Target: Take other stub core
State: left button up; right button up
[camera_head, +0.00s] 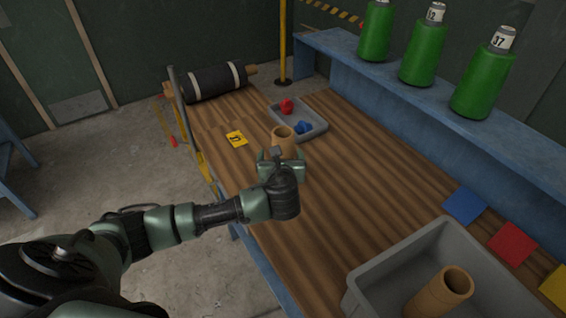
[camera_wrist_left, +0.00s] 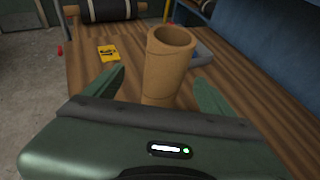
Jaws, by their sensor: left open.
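A tan cardboard stub core (camera_head: 283,134) stands upright on the wooden table, just beyond my left gripper (camera_head: 280,160). In the left wrist view the core (camera_wrist_left: 168,70) rises between the two fingers of my open left gripper (camera_wrist_left: 158,95). The fingers stand apart on either side of it. The core's lower part is hidden behind the gripper body. A second stub core (camera_head: 443,291) leans inside the grey bin (camera_head: 366,283) at the lower right. My right gripper is not in view.
A grey tray (camera_head: 318,129) with red and blue items sits behind the core. A dark roll (camera_head: 214,82) lies at the far end. Green bottles (camera_head: 422,52) stand on the blue shelf. Blue and red squares (camera_head: 464,205) lie near the bin.

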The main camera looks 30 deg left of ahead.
pick_arm(q)
jog(key=shift+d+p+x, duration=0.2)
jog(key=shift+p+x, duration=0.1)
jog(key=shift+x, duration=1.45)
jog(key=shift+d+p+x, duration=0.2)
jog(key=shift+p+x, duration=0.1)
jog(key=shift+x, duration=1.5)
jog(key=shift+w+f, duration=0.1)
grip_shut()
